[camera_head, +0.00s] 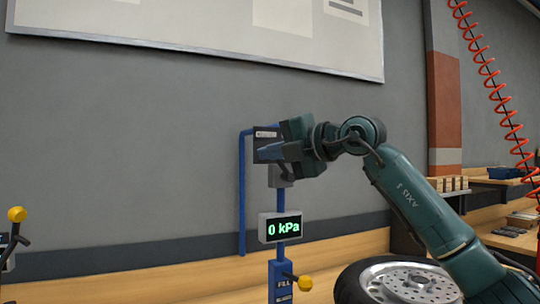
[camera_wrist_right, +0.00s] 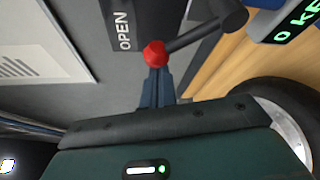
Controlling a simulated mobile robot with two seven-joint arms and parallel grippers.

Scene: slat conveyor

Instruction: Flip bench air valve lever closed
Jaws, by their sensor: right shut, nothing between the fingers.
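The valve lever shows in the right wrist view as a dark bar (camera_wrist_right: 195,37) with a red ball knob (camera_wrist_right: 155,53) at its end. It runs from the knob up right to a dark round pivot. A dark plate (camera_wrist_right: 123,25) marked OPEN is beside the knob. In the head view my right gripper (camera_head: 266,152) is in front of the valve's dark box (camera_head: 266,133) and hides the lever. The blue fingers of my right gripper (camera_wrist_right: 156,80) are shut and empty, with their tips at the red knob. I cannot tell whether they touch it. My left gripper is not in view.
A display (camera_head: 281,228) reading 0 kPa is on the blue post (camera_head: 281,270) below, with a yellow-knobbed FILL lever (camera_head: 304,283). A wheel (camera_head: 395,285) lies at the lower right under my right arm. Another yellow knob (camera_head: 17,214) is at the left edge.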

